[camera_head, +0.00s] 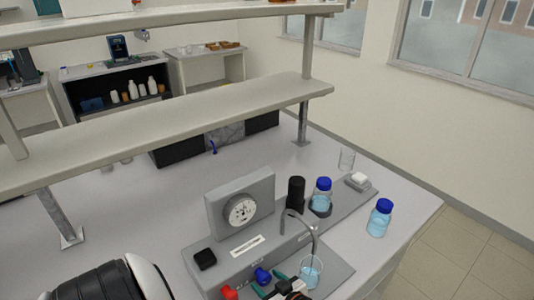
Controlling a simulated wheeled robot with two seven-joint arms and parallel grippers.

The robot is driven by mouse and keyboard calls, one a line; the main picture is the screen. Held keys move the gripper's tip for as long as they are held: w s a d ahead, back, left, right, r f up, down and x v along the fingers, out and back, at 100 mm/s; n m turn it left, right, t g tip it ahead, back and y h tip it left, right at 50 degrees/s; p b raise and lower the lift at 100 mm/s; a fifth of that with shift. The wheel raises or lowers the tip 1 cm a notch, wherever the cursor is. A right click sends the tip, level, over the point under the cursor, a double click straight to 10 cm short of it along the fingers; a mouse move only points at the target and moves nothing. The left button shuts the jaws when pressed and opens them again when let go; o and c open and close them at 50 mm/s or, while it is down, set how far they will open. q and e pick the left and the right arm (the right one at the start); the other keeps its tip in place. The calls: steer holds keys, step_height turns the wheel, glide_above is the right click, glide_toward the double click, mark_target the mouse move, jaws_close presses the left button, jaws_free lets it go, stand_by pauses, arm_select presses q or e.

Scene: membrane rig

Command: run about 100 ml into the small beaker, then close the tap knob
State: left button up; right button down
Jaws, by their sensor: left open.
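The small beaker (312,272) stands under the curved grey spout (315,232) at the front right of the rig and holds some pale blue liquid; its level cannot be read. A blue tap knob (262,275) and a red knob (229,292) sit on the rig's front. My left gripper (269,282) is open at the bottom edge, its green-tipped fingers close to the blue knob, one on either side in the picture. Whether they touch it cannot be told. Whether liquid is running is too small to tell. My right gripper is out of view.
The grey rig has a dial gauge (241,210) on an upright panel. A black cylinder (296,192) and a blue-capped bottle (321,197) stand behind the spout. Another blue-capped bottle (380,218) and an empty beaker (347,159) stand to the right. A shelf (190,118) spans the bench.

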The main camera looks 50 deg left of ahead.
arm_select(q)
steer(key=shift+d+r, duration=0.1)
steer(key=shift+d, duration=0.1)
steer(key=shift+c, duration=0.5)
steer(key=c, duration=0.9)
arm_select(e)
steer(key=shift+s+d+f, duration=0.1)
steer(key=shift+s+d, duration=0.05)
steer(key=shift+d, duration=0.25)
arm_select(q)
steer(key=shift+w+a+m+g+b, duration=0.1)
steer(key=shift+m+g+b, duration=0.7)
steer(key=shift+m+g, duration=0.15)
steer(key=shift+m+g+y+b, duration=0.3)
steer(key=shift+m+g+b, duration=0.15)
steer(key=shift+m, duration=0.9)
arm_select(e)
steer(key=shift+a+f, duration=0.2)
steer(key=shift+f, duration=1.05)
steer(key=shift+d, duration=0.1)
